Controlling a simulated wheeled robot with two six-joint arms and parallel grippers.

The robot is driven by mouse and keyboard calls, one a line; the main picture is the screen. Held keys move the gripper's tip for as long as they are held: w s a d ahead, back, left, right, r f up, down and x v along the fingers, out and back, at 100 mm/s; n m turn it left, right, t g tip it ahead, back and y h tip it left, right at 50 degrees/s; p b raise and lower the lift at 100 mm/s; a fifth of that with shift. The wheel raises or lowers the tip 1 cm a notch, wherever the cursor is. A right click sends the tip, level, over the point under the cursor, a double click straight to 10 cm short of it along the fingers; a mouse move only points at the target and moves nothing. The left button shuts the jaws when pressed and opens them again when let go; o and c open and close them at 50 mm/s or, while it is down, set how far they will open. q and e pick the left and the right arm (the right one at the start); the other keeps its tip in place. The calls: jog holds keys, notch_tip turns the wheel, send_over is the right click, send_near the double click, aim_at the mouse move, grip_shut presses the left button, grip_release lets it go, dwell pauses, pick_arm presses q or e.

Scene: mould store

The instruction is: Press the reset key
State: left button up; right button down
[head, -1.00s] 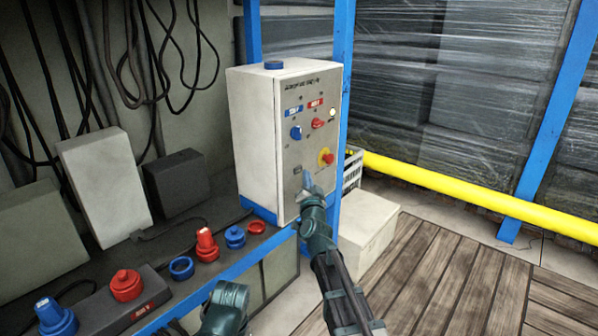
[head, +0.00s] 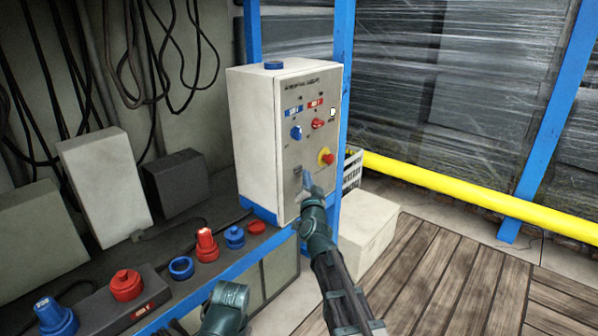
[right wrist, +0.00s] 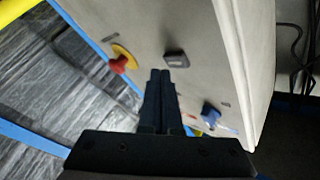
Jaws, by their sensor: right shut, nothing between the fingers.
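The white control cabinet (head: 255,150) stands on the shelf, its front panel facing right. A small grey key (head: 298,170), with no legend I can read, sits low on the panel; it shows as a dark grey block in the right wrist view (right wrist: 176,59). My right gripper (head: 306,178) is shut and empty, its tips close to the panel just beside this key. In the right wrist view the shut fingertips (right wrist: 160,73) point at the panel, just left of the key; I cannot tell whether they touch it.
A red stop button on a yellow disc (head: 326,157) is right of the key, with blue (head: 296,132) and red (head: 318,123) knobs and a small pale lamp (head: 333,114) above. Red and blue connectors line the shelf. A blue post (head: 342,60) stands behind the cabinet.

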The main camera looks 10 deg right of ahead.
jog(key=shift+w, duration=0.1)
jog(key=shift+w+a, duration=0.25)
dwell(0.3)
jog(key=shift+w+a, duration=0.2)
jog(key=shift+w, duration=0.05)
dwell(0.7)
dwell(0.3)
jog(key=shift+s+d, duration=0.5)
jog(key=shift+s, duration=0.1)
jog(key=s+d, duration=0.1)
jog(key=s, duration=0.1)
jog(key=s+d, duration=0.2)
dwell(0.4)
dwell(0.5)
